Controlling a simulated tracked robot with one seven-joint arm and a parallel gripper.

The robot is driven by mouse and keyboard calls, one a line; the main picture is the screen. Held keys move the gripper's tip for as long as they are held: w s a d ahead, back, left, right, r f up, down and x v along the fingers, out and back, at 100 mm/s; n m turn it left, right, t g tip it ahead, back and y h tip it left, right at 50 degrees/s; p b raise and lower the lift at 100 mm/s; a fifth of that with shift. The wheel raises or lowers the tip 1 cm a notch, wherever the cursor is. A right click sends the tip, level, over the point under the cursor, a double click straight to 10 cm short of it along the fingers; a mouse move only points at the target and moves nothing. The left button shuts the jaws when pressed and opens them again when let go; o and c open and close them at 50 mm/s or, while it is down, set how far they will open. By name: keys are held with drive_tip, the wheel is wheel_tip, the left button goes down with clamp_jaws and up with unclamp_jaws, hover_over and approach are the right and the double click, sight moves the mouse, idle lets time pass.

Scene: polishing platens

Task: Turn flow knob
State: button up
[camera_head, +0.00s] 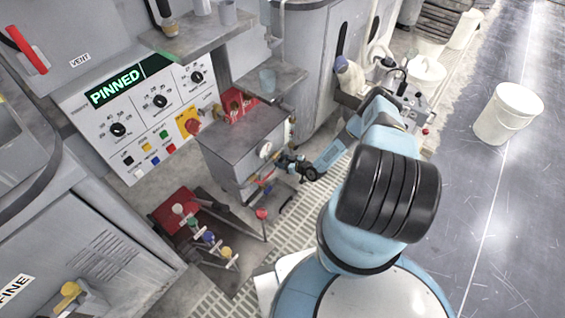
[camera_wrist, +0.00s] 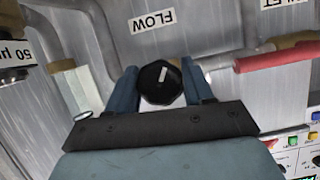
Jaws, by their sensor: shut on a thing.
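The flow knob (camera_wrist: 160,82) is black with a white pointer mark and sits on a metal panel below an upside-down FLOW label (camera_wrist: 153,20) in the wrist view. My gripper (camera_wrist: 161,88) has one blue finger on each side of the knob and is shut on it. The white mark points up and slightly right in the wrist view. In the head view my gripper (camera_head: 285,163) reaches the side of a grey metal cabinet (camera_head: 240,150). The knob itself is hard to make out there, hidden by the gripper.
A red-sleeved pipe (camera_wrist: 278,61) runs at the right in the wrist view. A control panel (camera_head: 145,110) shows a green PINNED display. A stand of coloured-knob levers (camera_head: 205,237) stands below the cabinet. A white bucket (camera_head: 508,113) stands on the open floor at right.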

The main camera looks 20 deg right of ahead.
drive_tip(key=o, duration=1)
drive_tip(key=shift+s+d, duration=0.1)
drive_tip(key=shift+d, duration=0.05)
drive_tip(key=v, duration=1.3)
drive_tip(key=shift+s+r, duration=0.15)
drive_tip(key=shift+s, duration=0.05)
drive_tip(key=shift+d, duration=0.1)
